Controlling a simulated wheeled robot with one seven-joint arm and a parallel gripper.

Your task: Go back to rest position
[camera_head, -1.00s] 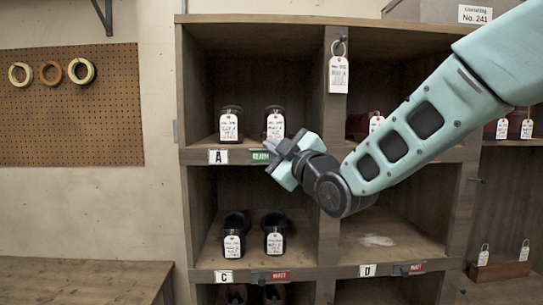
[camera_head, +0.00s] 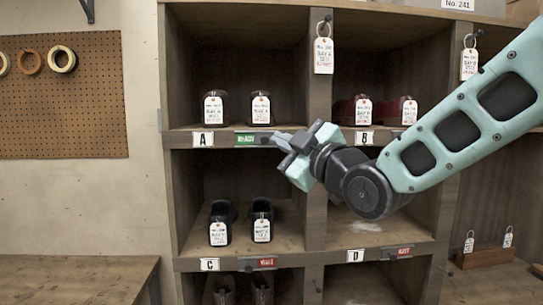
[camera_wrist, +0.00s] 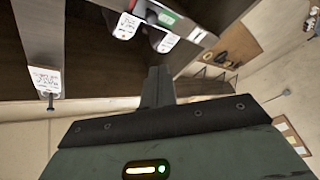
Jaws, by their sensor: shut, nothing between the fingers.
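My gripper (camera_head: 283,143) is in front of the shelf's middle divider, just below the ledge of the upper row. Its fingers point left and are closed together with nothing between them. The closed fingers also show in the wrist view (camera_wrist: 158,88), pointing toward the shelf. The wooden cubby shelf (camera_head: 318,225) stands ahead. Dark tagged shoes (camera_head: 262,105) stand in bay A, and reddish tagged shoes (camera_head: 398,110) stand in bay B. Black tagged shoes (camera_head: 220,222) stand in bay C. Bay D (camera_head: 365,228) holds no shoes, only a pale patch on its floor.
A green label (camera_head: 254,139) is on the ledge by A; red labels (camera_head: 265,262) are on the lower ledge. A wooden bench (camera_head: 75,280) is at lower left, a pegboard with rings (camera_head: 70,100) on the wall. Tags hang from the shelf's uprights.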

